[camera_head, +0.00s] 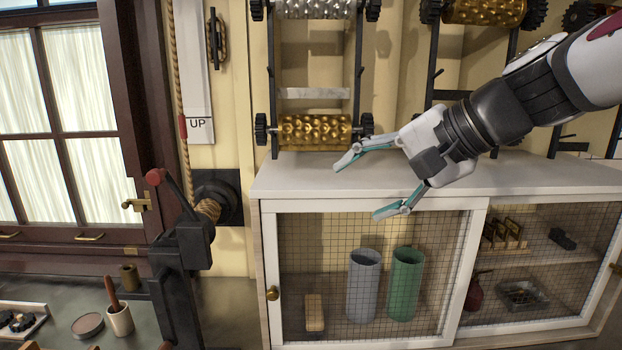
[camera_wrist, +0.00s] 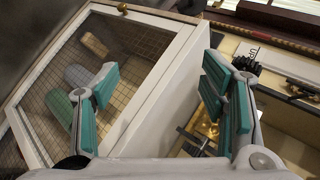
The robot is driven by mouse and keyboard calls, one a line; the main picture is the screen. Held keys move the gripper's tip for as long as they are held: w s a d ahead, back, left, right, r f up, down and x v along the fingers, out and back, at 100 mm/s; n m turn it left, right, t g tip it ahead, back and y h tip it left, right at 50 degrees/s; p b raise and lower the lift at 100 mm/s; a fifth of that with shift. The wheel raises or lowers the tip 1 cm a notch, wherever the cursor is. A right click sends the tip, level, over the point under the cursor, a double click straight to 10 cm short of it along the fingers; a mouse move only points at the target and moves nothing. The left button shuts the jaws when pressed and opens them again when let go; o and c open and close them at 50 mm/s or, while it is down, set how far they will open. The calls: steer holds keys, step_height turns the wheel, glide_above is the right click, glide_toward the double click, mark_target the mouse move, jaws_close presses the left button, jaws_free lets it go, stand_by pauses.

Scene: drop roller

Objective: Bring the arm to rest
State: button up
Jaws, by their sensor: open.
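My gripper (camera_head: 366,188) reaches in from the upper right in the head view. Its two fingers with teal pads are spread apart with nothing between them. It hangs in front of the white cabinet (camera_head: 375,174), near the cabinet's front top edge. In the wrist view my gripper (camera_wrist: 162,100) is also open and empty. The cabinet's mesh door (camera_wrist: 125,45) shows behind it there. The lower gold roller (camera_head: 318,131) sits in its rack behind the cabinet top, left of my gripper and apart from it.
A grey cylinder (camera_head: 363,285) and a green cylinder (camera_head: 404,284) stand behind the mesh door. A silver roller (camera_head: 314,8) and another gold roller (camera_head: 484,11) hang above. A black lever (camera_head: 178,195) stands at left, beside a rope (camera_head: 176,60) and the window (camera_head: 84,80).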

steer(key=s+d+f+n+h, duration=0.3)
steer(key=s+d+f, duration=0.1)
steer(key=s, duration=0.5)
steer(key=s+d+f+n+g+h, duration=0.1)
steer(key=s+d+f+n+h, duration=0.2)
steer(key=s+f, duration=0.4)
steer(key=s+d+h, duration=0.1)
steer(key=s+d, duration=0.1)
steer(key=shift+d+n+h, duration=0.3)
